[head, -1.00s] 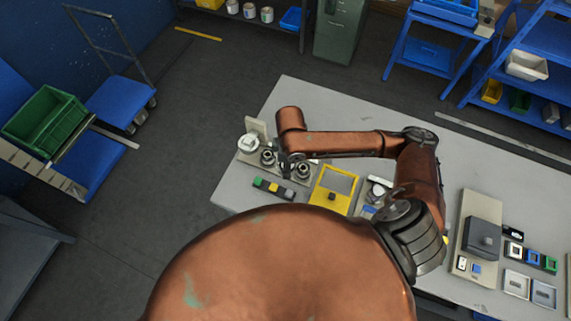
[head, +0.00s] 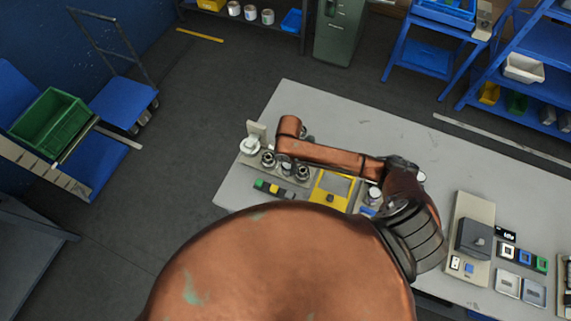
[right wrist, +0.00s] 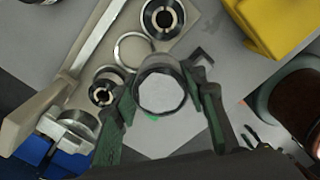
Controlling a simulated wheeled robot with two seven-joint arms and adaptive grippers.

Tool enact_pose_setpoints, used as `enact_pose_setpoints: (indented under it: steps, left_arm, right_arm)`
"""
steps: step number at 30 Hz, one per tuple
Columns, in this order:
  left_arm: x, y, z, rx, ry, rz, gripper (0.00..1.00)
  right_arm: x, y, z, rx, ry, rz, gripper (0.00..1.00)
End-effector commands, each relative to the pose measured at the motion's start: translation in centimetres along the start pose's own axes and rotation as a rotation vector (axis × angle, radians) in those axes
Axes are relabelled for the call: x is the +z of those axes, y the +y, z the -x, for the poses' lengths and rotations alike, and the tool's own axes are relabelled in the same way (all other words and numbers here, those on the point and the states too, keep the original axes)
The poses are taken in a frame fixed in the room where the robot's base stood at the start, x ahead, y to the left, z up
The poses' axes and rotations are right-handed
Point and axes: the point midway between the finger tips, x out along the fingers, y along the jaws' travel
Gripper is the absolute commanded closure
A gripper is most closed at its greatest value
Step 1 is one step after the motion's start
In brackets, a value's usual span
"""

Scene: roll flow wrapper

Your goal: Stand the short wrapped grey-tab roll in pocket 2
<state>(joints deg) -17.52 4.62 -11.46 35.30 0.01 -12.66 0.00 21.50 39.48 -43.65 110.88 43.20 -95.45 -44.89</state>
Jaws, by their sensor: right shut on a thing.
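My right gripper (right wrist: 163,102) is shut around a short roll (right wrist: 162,92) with a pale round end and a greyish rim, gripped between its two fingers. A beige holder (right wrist: 98,52) lies below. It has an empty ring-shaped pocket (right wrist: 133,50) between two dark-cored spools (right wrist: 163,18) (right wrist: 104,90). The held roll overlaps the empty ring's edge in the right wrist view; its height above the holder cannot be told. In the head view the right gripper (head: 286,168) is largely hidden beneath my arm, over the holder. No grey tab is clearly visible. My left gripper is not in view.
A row of coloured blocks (head: 273,189) and a yellow frame (head: 333,188) stand close by the holder. A white-topped piece (head: 250,146) sits at its left end. A grey machine (head: 478,238) stands at the right. The grey table's back half (head: 330,110) is clear.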

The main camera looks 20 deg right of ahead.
Motion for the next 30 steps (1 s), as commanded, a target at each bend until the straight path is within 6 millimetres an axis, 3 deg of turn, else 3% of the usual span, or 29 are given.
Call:
enact_pose_setpoints:
  steps: [3,9,14,21,30]
  left_arm:
    - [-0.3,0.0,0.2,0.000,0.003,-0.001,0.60]
    - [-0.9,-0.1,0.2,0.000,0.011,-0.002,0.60]
    - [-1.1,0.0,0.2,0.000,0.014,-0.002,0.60]
    - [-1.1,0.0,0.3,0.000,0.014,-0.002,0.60]
    - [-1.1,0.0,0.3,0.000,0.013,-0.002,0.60]
  right_arm:
    - [0.6,1.8,-2.4,-0.003,0.000,-0.002,0.89]
    - [1.2,3.8,-4.9,0.000,0.000,-0.001,0.89]
    - [1.4,4.4,-5.7,0.000,0.001,-0.001,0.89]
    - [1.5,4.5,-8.6,0.000,0.000,0.000,0.89]
    - [1.6,4.5,-8.9,0.001,-0.001,0.000,0.89]
